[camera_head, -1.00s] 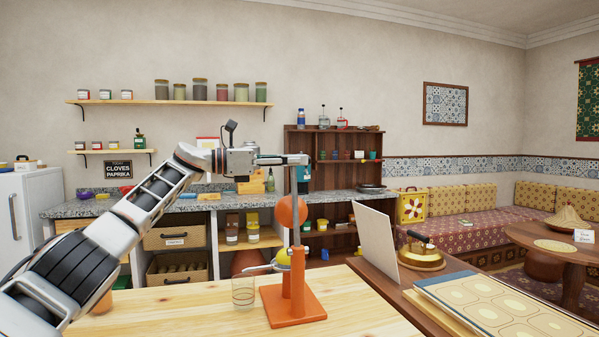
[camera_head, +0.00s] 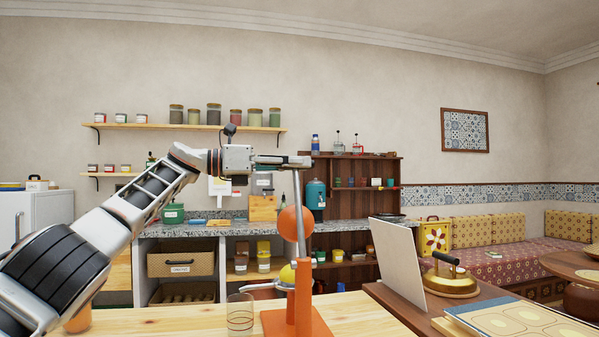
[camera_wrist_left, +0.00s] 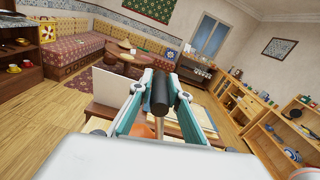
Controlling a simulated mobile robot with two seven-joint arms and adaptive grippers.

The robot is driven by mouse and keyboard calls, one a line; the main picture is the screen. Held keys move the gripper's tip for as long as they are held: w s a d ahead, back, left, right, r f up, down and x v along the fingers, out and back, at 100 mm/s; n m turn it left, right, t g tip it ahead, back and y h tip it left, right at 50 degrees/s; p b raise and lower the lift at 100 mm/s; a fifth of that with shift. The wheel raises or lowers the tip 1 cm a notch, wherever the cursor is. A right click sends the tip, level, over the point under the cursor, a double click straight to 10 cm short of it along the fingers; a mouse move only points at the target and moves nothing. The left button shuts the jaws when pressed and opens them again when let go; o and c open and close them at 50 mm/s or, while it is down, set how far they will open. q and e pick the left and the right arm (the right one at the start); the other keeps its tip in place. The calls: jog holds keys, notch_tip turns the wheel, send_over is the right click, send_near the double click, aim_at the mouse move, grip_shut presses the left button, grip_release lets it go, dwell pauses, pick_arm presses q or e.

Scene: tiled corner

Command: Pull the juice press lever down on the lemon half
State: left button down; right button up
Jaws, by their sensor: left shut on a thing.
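The orange juice press (camera_head: 303,308) stands on the pale wood table, its base partly cut off by the picture's lower edge. Its thin grey lever (camera_head: 298,194) rises nearly upright. The orange pressing dome (camera_head: 295,223) hangs above the yellow lemon half (camera_head: 288,274), with a visible gap between them. My left gripper (camera_head: 300,161) is at the lever's top end. The left wrist view shows its teal-sided fingers (camera_wrist_left: 158,100) shut around the lever's dark grip (camera_wrist_left: 160,92). The press below is mostly hidden there. My right gripper is out of view.
A clear glass (camera_head: 240,312) stands just left of the press. To the right, a pale upright board (camera_head: 397,257) and a brass item with a dark handle (camera_head: 449,275) stand on a darker table. Shelves and a counter are farther back.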

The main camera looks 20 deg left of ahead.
pick_arm(q)
jog(key=c, duration=1.9)
grip_release()
jog(key=shift+s+r, duration=0.15)
jog(key=shift+r, duration=0.05)
jog(key=shift+f, duration=0.15)
jog(key=v, duration=1.2)
